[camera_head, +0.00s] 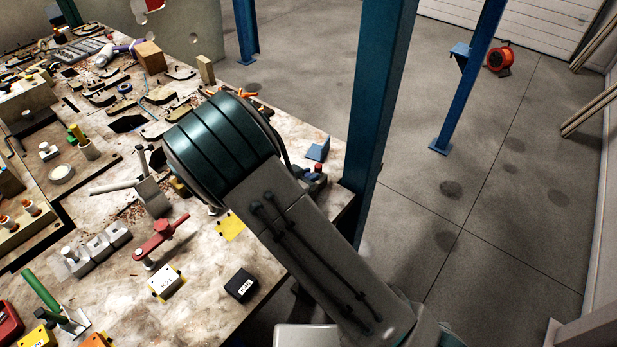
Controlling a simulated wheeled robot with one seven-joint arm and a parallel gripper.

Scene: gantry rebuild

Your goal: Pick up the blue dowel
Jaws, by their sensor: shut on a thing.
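I cannot make out the blue dowel in the head view. My arm's teal and grey links (222,148) reach from the bottom right over the workbench (205,262) and cover part of its top. My gripper is hidden behind these links, so its fingers and anything between them do not show. A blue wedge-shaped piece (318,150) lies on the bench to the right of my arm, with a small dark blue and red item (314,174) below it.
A red-handled clamp (160,240), a grey toggle clamp (150,187), a black box (241,285) and a green-handled clamp (42,292) crowd the bench left of my arm. A blue post (378,110) stands at the bench's right edge. Open floor lies beyond.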

